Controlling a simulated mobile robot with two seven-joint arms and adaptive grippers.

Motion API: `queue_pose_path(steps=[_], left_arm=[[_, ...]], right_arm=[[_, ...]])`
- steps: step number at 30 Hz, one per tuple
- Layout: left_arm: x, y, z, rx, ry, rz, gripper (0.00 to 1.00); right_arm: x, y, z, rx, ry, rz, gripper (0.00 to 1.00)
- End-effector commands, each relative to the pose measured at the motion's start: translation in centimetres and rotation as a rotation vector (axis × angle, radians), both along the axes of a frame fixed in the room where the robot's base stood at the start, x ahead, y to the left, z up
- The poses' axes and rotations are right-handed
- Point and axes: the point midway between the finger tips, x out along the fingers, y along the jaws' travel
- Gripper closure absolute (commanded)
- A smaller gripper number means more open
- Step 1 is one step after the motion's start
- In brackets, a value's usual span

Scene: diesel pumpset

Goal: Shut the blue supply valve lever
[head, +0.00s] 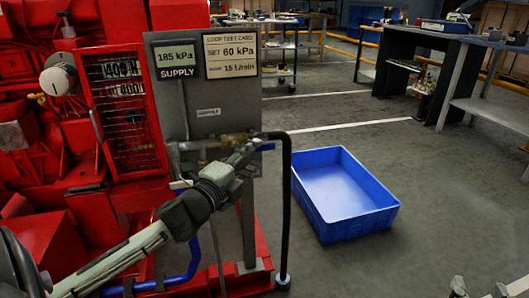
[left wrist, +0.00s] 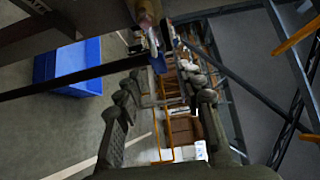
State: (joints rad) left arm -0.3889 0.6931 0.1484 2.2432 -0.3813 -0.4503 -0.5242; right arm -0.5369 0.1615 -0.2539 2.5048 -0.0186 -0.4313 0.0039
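The blue supply valve lever (head: 266,147) shows as a short blue end just right of my left gripper, beside the brass fitting below the grey panel. The gripper hides part of the valve. In the left wrist view the blue lever (left wrist: 156,56) lies ahead of the fingertips, near the gap between them. My left gripper (head: 250,154) reaches in from the lower left; its fingers are apart in the left wrist view (left wrist: 165,75). I cannot tell whether a finger touches the lever. My right gripper (head: 479,290) shows only its separated fingertips at the bottom right edge, with nothing between them.
The grey panel (head: 207,127) carries a 185 kPa supply display (head: 176,59) and a test card (head: 231,54). A black pipe (head: 286,210) drops right of the valve. A blue crate (head: 330,222) stands on the floor. Red machinery (head: 40,230) fills the left.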

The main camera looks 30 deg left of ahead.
Motion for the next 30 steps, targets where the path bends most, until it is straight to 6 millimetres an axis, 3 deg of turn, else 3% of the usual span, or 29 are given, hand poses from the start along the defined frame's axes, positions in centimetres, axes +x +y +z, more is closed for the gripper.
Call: queue_pose_path(steps=[9, 21, 30], left_arm=[[4.5, 0.4, 0.0, -0.003, 0.001, 0.003, 0.62], [5.3, 0.5, -0.1, -0.005, 0.003, 0.003, 0.62], [5.3, 0.5, -0.1, -0.005, 0.004, 0.003, 0.99]], right_arm=[[0.0, 0.4, 0.9, 0.020, -0.040, 0.008, 0.60], [0.0, 0.5, 1.0, 0.023, -0.047, 0.010, 0.60], [0.0, 0.5, 1.1, 0.023, -0.047, 0.010, 0.60]])
